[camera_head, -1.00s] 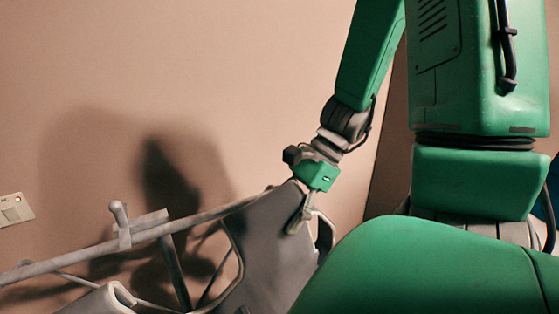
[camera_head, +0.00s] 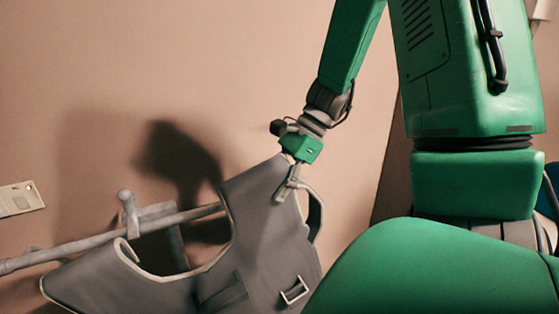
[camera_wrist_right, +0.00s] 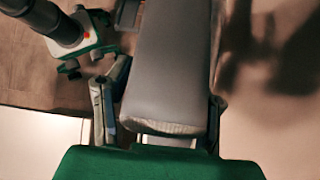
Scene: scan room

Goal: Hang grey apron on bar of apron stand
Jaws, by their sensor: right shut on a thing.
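The grey apron (camera_head: 262,238) fills the lower middle of the head view, with its neck opening facing up and its left part lower. My right gripper (camera_head: 288,186) is shut on the apron's upper right shoulder. In the right wrist view the apron (camera_wrist_right: 172,70) runs between the fingers (camera_wrist_right: 160,122). The bar (camera_head: 75,247) of the apron stand (camera_head: 130,213) slopes up rightward from the left edge. It shows through the neck opening and passes behind the held shoulder. I cannot tell whether the apron rests on the bar. I do not see my left gripper for certain.
A light switch plate (camera_head: 20,198) is on the pink wall behind the stand. The air above the bar at the left is clear. In the wrist view, a dark cylinder with a green and grey part (camera_wrist_right: 85,40) lies at upper left; I cannot tell what it is.

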